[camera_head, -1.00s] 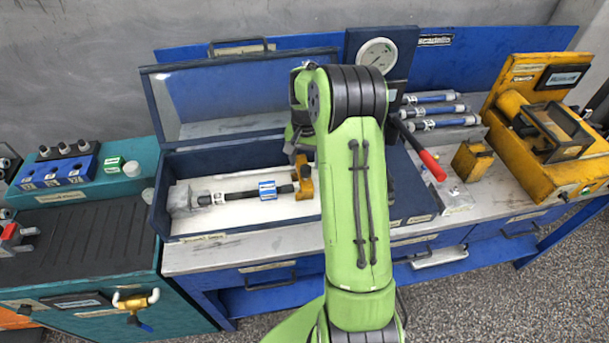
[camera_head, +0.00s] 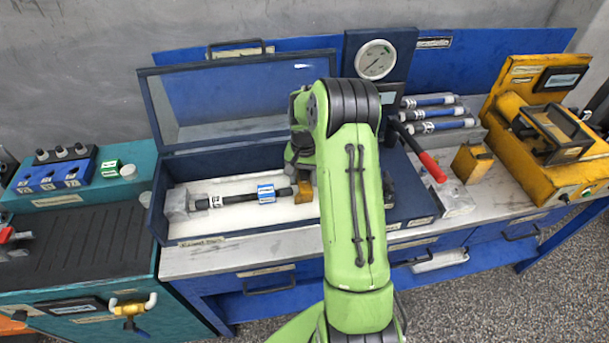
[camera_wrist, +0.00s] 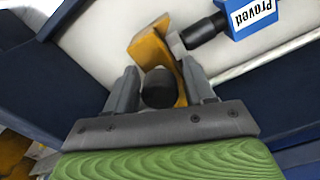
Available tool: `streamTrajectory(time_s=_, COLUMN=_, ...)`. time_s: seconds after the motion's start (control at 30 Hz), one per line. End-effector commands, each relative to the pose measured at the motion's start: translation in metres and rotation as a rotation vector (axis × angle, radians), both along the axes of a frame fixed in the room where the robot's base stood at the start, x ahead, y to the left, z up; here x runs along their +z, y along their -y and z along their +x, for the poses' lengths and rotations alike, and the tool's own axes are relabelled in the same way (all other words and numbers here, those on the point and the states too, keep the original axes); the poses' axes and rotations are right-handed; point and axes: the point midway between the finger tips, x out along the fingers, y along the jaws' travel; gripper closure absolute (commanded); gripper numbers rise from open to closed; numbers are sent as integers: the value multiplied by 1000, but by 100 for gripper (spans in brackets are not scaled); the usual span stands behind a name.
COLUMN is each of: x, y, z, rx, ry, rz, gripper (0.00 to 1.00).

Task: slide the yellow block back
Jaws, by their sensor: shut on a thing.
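The yellow block (camera_head: 303,191) stands at the right end of a dark rod (camera_head: 240,198) in the open blue box. In the wrist view the yellow block (camera_wrist: 150,48) lies between the two grey fingers of my gripper (camera_wrist: 160,72), with a black round knob in front of it. My gripper is shut on the yellow block. In the head view my green arm hides most of the gripper and the block's right side. The rod carries a blue and white label (camera_head: 266,193) and ends at the left in a grey block (camera_head: 176,204).
The blue box (camera_head: 158,215) has a raised clear lid (camera_head: 240,90) behind it. A gauge panel (camera_head: 376,60), a red-handled lever (camera_head: 432,167) and a small yellow box (camera_head: 472,163) stand to the right. A teal bench (camera_head: 80,240) is at the left.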

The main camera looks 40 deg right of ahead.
Motion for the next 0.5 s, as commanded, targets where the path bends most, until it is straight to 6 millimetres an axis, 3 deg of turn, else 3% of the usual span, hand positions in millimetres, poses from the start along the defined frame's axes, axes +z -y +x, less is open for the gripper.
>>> streamTrajectory(time_s=0.17, x=1, y=7, z=-3, rx=-8, ry=0, rz=-1, gripper=100)
streamTrajectory(time_s=0.4, x=1, y=42, z=-20, rx=-13, ry=-1, rz=-3, gripper=100)
streamTrajectory(time_s=0.5, x=1, y=44, z=-21, rx=-13, ry=-1, rz=-3, gripper=100)
